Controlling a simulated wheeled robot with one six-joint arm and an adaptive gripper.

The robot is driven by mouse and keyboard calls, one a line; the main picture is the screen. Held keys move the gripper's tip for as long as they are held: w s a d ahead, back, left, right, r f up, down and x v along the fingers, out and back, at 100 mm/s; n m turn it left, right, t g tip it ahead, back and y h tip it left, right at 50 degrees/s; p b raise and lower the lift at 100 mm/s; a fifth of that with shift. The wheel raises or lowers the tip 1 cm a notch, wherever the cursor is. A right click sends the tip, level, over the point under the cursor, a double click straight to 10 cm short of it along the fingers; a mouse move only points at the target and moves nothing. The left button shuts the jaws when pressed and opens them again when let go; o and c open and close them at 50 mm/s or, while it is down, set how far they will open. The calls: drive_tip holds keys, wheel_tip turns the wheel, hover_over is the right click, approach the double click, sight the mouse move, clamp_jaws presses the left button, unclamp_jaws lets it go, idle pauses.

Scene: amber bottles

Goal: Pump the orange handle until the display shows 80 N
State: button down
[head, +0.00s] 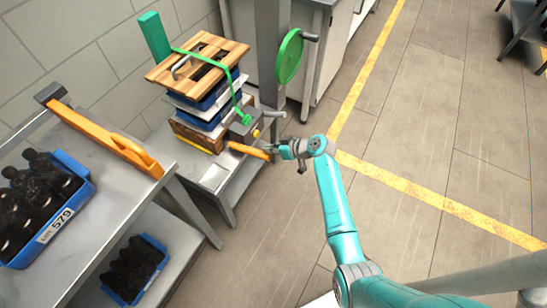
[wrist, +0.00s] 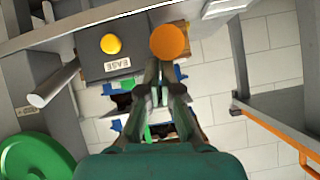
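The orange handle (head: 250,152) sticks out to the right from the low bench, below a grey box (head: 243,127) with a yellow button (head: 256,133). In the wrist view its round orange end (wrist: 169,42) shows just beyond my fingertips. My gripper (head: 284,151) is at the handle's free end. In the wrist view my gripper (wrist: 158,66) has its fingers close together, with nothing seen between them. Whether the tips touch the handle cannot be told. The yellow button (wrist: 111,44) is left of the handle, above a partly hidden label reading "EASE". No readable display shows.
A stack of boards and blue crates with a wooden lid (head: 198,62) stands behind, bound by a green strap (head: 238,93). A green wheel (head: 289,56) is at the back. A shelf with blue bottle crates (head: 58,222) is on the left.

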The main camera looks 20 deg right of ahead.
drive_tip(key=s+d+r, duration=0.2)
drive_tip(key=s+d, duration=0.4)
drive_tip(key=s, duration=0.1)
drive_tip(key=shift+s+r, duration=0.25)
idle(1.2)
